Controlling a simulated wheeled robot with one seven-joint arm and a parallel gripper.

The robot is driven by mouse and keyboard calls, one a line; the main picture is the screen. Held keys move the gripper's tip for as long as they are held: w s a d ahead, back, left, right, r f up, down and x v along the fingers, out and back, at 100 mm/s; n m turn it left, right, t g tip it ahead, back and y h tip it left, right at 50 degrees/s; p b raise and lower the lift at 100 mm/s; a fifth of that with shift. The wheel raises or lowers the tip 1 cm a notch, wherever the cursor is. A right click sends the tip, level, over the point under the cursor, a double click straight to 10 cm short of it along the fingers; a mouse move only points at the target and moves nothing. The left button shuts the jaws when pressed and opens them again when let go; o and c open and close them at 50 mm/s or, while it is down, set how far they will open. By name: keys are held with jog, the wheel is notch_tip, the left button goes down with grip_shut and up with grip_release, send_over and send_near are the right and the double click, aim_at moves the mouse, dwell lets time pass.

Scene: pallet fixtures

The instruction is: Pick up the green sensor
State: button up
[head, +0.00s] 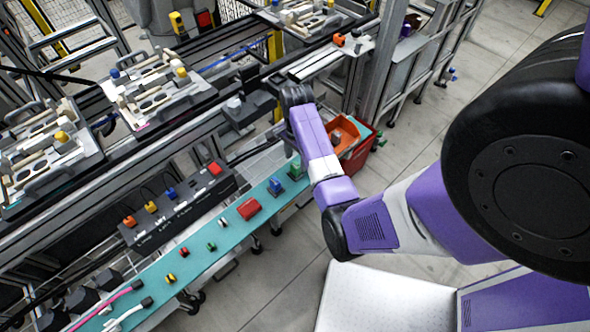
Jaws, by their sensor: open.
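A green block-shaped part (295,168), which looks like a sensor, stands near the far right end of the narrow teal shelf (232,230). A much smaller green piece (211,246) lies further left on the same shelf; I cannot tell for certain which is the green sensor. My arm reaches in from the right, with its wrist above and beyond the shelf's right end. My gripper (243,107) shows as a dark shape left of the wrist, apart from both green parts and empty as far as I see. Its fingers are hard to make out.
A blue part (275,186), a red box (249,208) and small red-yellow parts share the shelf. A red bin (357,152) stands at its right end. A dark button panel (180,203) runs behind. Fixture pallets (158,85) sit on the conveyor. The floor in front is free.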

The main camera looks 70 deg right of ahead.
aim_at(296, 165)
jog(key=f, duration=0.5)
jog(key=shift+a, duration=0.2)
jog(key=shift+c, duration=0.4)
grip_shut()
